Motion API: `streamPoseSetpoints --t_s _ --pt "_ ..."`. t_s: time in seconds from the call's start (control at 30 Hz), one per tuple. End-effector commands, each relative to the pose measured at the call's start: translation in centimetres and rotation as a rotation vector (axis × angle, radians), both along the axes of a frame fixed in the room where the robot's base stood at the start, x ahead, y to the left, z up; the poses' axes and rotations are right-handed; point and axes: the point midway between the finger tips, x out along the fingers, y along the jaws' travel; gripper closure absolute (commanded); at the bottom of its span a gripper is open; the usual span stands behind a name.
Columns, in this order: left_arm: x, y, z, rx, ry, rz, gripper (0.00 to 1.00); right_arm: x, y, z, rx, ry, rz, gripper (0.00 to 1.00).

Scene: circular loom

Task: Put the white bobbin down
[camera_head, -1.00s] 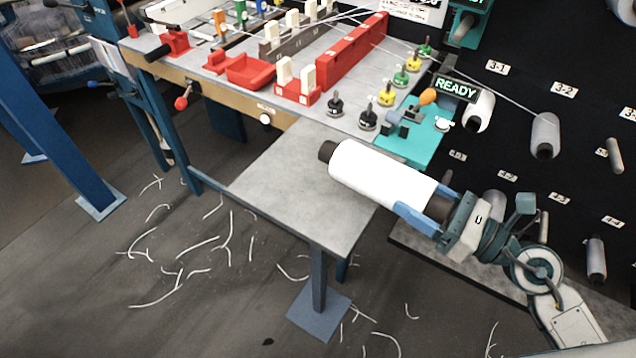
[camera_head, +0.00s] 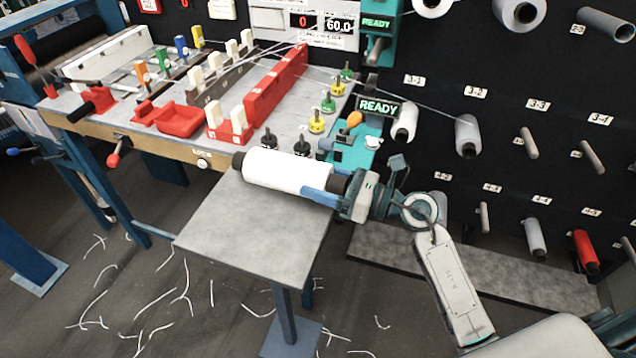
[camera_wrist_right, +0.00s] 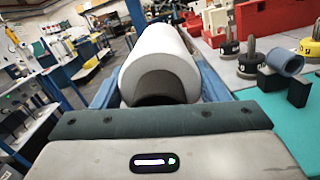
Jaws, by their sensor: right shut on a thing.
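The white bobbin (camera_head: 287,170) is a thick white roll with dark core ends, lying about level over the far part of the small grey side table (camera_head: 250,228). My right gripper (camera_head: 322,194) is shut on its right-hand core end, coming from the right. In the right wrist view the bobbin (camera_wrist_right: 160,60) points away from me between the two blue fingers (camera_wrist_right: 158,92). Whether the bobbin touches the table top or hangs just above it, I cannot tell. My left gripper is not in view.
The workbench with red trays (camera_head: 182,120) and black, yellow and green weighted pegs (camera_head: 302,146) stands just behind. A teal mat (camera_head: 352,152) lies near the gripper. A black peg wall (camera_head: 500,130) with spools is at the right. The front of the side table is bare.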

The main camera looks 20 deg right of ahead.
Motion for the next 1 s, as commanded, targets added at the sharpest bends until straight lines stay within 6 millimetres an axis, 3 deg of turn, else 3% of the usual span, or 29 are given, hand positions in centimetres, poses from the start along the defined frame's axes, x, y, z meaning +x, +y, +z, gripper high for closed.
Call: streamPoseSetpoints --t_s 0.2,0.43,0.8,0.83,0.93,1.0 --pt "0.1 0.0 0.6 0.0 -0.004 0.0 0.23 2.0 0.4 0.1 0.004 -0.002 0.0 1.0" --pt "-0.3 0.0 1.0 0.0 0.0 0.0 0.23 1.7 0.3 -3.3 0.001 0.002 0.0 1.0" --pt "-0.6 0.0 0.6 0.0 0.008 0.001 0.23 1.7 0.3 -4.0 0.0 -0.002 0.001 1.0" --pt "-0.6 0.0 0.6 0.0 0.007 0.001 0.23 1.6 0.3 -4.1 -0.001 0.001 0.0 0.31" --pt "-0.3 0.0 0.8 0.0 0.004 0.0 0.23 1.6 0.3 -4.0 -0.001 0.001 0.0 0.11" --pt "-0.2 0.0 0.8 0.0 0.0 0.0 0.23 1.6 0.3 -4.0 -0.001 0.001 0.0 0.11"
